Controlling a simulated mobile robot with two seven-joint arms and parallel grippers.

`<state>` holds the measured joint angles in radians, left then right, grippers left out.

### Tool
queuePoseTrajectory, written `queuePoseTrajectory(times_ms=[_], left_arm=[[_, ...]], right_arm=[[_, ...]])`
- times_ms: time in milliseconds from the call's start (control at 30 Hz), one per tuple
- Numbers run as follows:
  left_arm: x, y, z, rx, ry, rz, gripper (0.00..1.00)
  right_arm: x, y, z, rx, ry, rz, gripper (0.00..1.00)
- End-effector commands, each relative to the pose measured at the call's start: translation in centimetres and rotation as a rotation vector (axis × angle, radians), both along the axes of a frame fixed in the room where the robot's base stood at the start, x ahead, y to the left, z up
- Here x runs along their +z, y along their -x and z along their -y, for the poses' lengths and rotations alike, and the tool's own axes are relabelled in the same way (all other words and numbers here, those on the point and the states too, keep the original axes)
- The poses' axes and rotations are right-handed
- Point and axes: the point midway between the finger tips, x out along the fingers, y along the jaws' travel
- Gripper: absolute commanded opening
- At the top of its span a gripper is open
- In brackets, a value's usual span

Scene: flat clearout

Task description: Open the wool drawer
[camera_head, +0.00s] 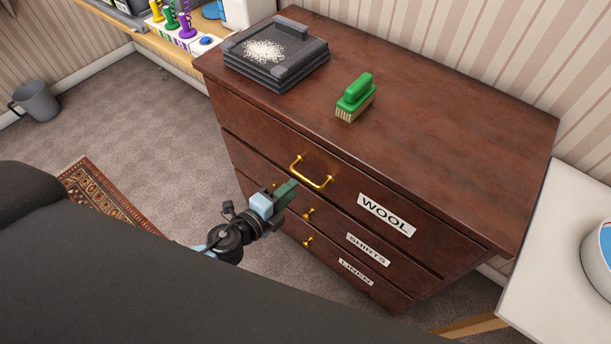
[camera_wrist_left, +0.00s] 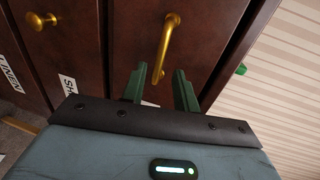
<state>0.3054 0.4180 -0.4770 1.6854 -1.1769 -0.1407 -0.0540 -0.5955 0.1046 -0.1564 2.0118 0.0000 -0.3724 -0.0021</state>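The dark wooden dresser has a top drawer labelled WOOL (camera_head: 386,214), which is shut. Its brass bar handle (camera_head: 311,172) is on the drawer front, left of the label. My left gripper (camera_head: 287,188) is in front of the dresser, just below and left of that handle. In the left wrist view the green fingers (camera_wrist_left: 160,85) are apart with nothing between them, and the brass handle (camera_wrist_left: 168,50) shows ahead, beyond the fingertips and apart from them. My right gripper is not in view.
Drawers labelled SHIRTS (camera_head: 368,249) and LINEN (camera_head: 356,272) are shut below, with round knobs. A white table (camera_head: 560,255) is at right.

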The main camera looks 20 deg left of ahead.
Motion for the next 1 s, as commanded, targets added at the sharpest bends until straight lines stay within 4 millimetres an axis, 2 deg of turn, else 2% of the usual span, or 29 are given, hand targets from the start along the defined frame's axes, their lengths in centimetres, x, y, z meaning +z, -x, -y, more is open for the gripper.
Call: queuePoseTrajectory(times_ms=[200, 400, 800, 833, 1000], left_arm=[[-0.5, -3.2, 1.1, 0.001, 0.001, 0.002, 0.30], [-1.1, -5.2, 1.9, 0.000, -0.001, 0.000, 0.30], [-1.2, -6.0, 2.2, -0.001, 0.001, 0.000, 0.30], [-1.2, -6.0, 2.2, -0.001, 0.001, 0.000, 0.29], [-1.2, -6.0, 2.2, 0.000, 0.001, 0.000, 0.06]], right_arm=[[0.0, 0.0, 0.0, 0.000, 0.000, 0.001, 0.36], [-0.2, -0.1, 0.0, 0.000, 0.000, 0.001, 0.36], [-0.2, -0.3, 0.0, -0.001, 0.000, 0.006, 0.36], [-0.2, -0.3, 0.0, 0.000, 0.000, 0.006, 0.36], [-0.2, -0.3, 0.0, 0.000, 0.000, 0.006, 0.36]])
